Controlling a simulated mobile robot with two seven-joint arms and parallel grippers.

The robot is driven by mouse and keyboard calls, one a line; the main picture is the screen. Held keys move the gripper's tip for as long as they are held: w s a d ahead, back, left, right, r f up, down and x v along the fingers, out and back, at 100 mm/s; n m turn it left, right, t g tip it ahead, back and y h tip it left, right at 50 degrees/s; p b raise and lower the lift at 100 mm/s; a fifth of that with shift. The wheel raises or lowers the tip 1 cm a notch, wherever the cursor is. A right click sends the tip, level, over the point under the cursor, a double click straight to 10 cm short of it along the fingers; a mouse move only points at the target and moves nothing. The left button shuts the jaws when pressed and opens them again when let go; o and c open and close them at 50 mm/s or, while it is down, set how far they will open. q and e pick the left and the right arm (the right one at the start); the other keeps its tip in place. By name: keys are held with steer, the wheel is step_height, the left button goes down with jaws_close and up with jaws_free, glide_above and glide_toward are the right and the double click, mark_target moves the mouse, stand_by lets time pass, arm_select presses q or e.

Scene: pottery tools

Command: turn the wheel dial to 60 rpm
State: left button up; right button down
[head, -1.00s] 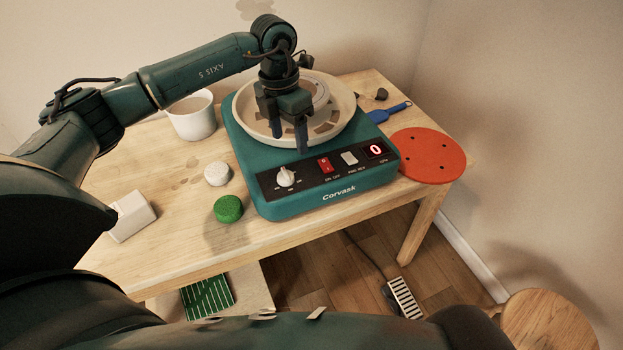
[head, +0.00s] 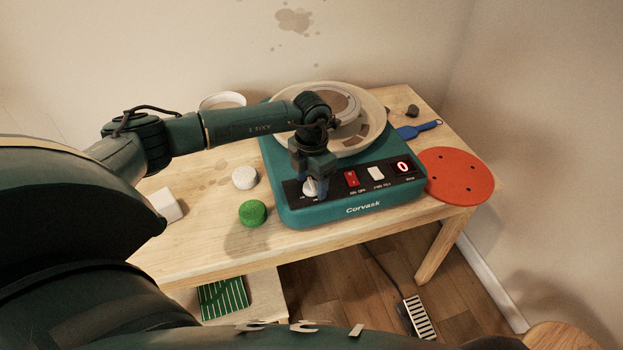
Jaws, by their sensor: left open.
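The teal pottery wheel (head: 375,206) stands on the wooden table with a dark control panel along its front. Its white dial (head: 311,189) is at the left end of the panel, partly hidden by my left gripper. The display (head: 403,167) at the panel's right end reads 0. A red switch (head: 351,178) and a white switch (head: 376,173) sit between them. My left gripper (head: 311,184) points down over the dial, open, with its fingers around or just above the knob; contact cannot be told. My right gripper is not in view.
A green round piece (head: 252,213) and a white round piece (head: 244,178) lie left of the wheel. A white block (head: 168,204) is farther left. A red disc (head: 459,175) and a blue-handled tool (head: 418,130) lie to the right. A white bucket (head: 222,101) stands behind my arm.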

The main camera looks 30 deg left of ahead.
arm_select(q)
steer(key=shift+f, duration=0.1)
steer(key=shift+c, duration=0.5)
steer(key=shift+c, duration=0.6)
steer(key=c, duration=0.8)
steer(key=shift+o, duration=0.2)
